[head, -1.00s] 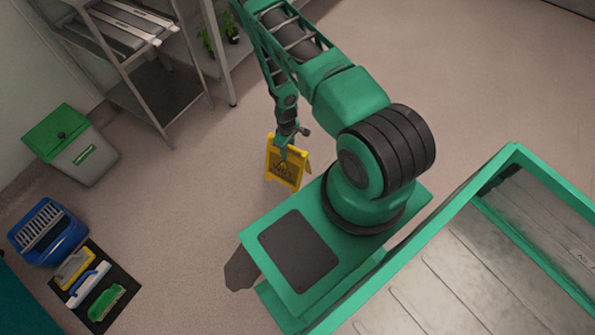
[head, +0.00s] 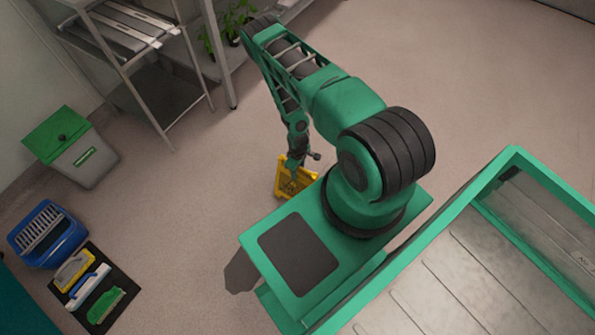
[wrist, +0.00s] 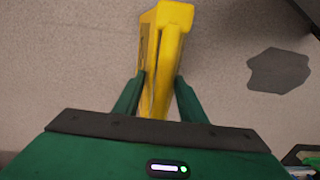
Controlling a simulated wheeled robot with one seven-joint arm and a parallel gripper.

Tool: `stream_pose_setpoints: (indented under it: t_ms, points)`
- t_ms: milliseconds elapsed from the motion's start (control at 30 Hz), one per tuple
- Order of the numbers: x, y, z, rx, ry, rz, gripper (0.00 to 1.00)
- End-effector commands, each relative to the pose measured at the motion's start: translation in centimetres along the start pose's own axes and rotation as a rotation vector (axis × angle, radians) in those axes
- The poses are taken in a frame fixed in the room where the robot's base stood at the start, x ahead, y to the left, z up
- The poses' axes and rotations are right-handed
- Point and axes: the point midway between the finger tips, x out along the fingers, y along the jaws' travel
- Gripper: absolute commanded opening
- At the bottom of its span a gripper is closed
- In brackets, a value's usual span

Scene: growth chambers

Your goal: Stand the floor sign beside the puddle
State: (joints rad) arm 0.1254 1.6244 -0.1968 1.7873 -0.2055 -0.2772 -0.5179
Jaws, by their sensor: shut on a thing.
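The yellow floor sign (head: 294,180) is in my gripper, just left of my arm's base in the head view. In the wrist view the sign (wrist: 158,50) sits between the two green fingers, and its yellow edge points away from the camera. My gripper (wrist: 158,95) is shut on it. Whether the sign's foot touches the floor cannot be told. The dark grey puddle (wrist: 278,70) lies on the floor to the right of the sign in the wrist view, apart from it. In the head view the puddle (head: 240,272) is partly hidden by my base.
A grey bin with a green lid (head: 72,148) and a blue bucket (head: 48,232) stand at the left. A dark mat (head: 118,308) with several brushes lies near the bucket. A metal shelf (head: 160,95) with plants beyond it stands at the back. Floor between is clear.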

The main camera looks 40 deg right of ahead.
Motion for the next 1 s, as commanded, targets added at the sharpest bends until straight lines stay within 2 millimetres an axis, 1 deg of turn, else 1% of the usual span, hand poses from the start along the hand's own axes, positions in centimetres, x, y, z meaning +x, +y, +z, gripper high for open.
stream_pose_setpoints:
  t_ms: [167,200,267,300,567,667,767,867,1000]
  points:
    - [0.0,0.0,0.0,0.0,0.0,0.0,0.0]
    - [0.1,0.0,0.0,0.0,0.0,0.0,0.4]
    - [0.1,0.0,0.0,0.001,0.0,0.0,0.54]
    - [0.1,0.0,0.0,0.001,0.0,0.0,0.56]
    - [0.0,0.0,0.0,0.001,0.0,0.0,0.56]
    - [-0.4,0.1,-0.1,0.001,0.001,0.001,0.56]
    - [-1.4,0.1,-0.1,0.002,0.001,0.001,0.56]
    - [-2.9,0.1,-0.1,0.002,0.001,0.001,0.56]
    - [-5.6,0.1,-0.1,0.001,0.002,0.001,0.56]
